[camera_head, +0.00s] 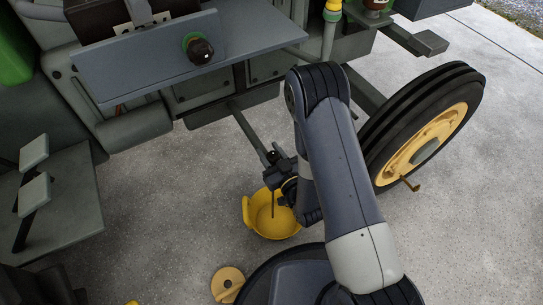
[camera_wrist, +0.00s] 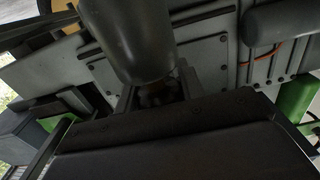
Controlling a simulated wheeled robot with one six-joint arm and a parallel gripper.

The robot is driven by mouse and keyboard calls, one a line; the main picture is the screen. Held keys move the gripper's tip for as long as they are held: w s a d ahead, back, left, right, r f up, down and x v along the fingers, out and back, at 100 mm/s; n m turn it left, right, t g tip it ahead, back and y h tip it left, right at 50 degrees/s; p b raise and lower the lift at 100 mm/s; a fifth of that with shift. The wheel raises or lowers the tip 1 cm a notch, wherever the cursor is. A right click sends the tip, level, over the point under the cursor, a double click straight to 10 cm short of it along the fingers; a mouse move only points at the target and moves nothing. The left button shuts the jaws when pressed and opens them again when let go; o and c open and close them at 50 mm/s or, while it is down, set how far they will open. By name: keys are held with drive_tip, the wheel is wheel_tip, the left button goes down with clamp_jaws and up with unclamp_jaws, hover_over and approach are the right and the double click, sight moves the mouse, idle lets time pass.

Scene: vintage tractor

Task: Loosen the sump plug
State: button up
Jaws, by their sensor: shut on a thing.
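In the wrist view my gripper (camera_wrist: 155,90) points up at the tractor's underside. Its two fingers are shut on a small brownish thing (camera_wrist: 155,98), which appears to be the sump plug at the lower end of a dark grey rounded housing (camera_wrist: 130,40). The fingers and the dark gripper body hide most of it. In the head view my gripper (camera_head: 277,160) is low beside the tractor, above a yellow pan (camera_head: 250,222) on the floor. The plug cannot be made out there.
The tractor's grey underside (camera_wrist: 205,60) is close above my gripper. A front wheel (camera_head: 430,125) with a yellow rim stands right of my arm. A step (camera_head: 60,195) is at left. Concrete floor is open at right.

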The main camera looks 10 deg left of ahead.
drive_tip(key=shift+s+a+f+n+g+y+b, duration=0.15)
drive_tip(key=shift+n+g+y+b, duration=0.65)
drive_tip(key=shift+n+g+y, duration=0.8)
drive_tip(key=shift+s+a+n+g+y+b, duration=0.15)
drive_tip(key=shift+n+g+y+b, duration=0.65)
drive_tip(key=shift+n+g+y, duration=0.8)
drive_tip(key=shift+s+m+g+h, duration=0.1)
drive_tip(key=shift+m+g+h, duration=0.2)
drive_tip(key=shift+h, duration=0.1)
drive_tip(key=o, duration=1)
drive_tip(key=p+v, duration=0.2)
drive_tip(key=v, duration=0.8)
drive_tip(key=shift+d+p, duration=0.3)
drive_tip(key=shift+d, duration=0.1)
drive_tip(key=shift+b+x, duration=1.25)
drive_tip(key=shift+x, duration=4.15)
drive_tip(key=shift+s, duration=0.1)
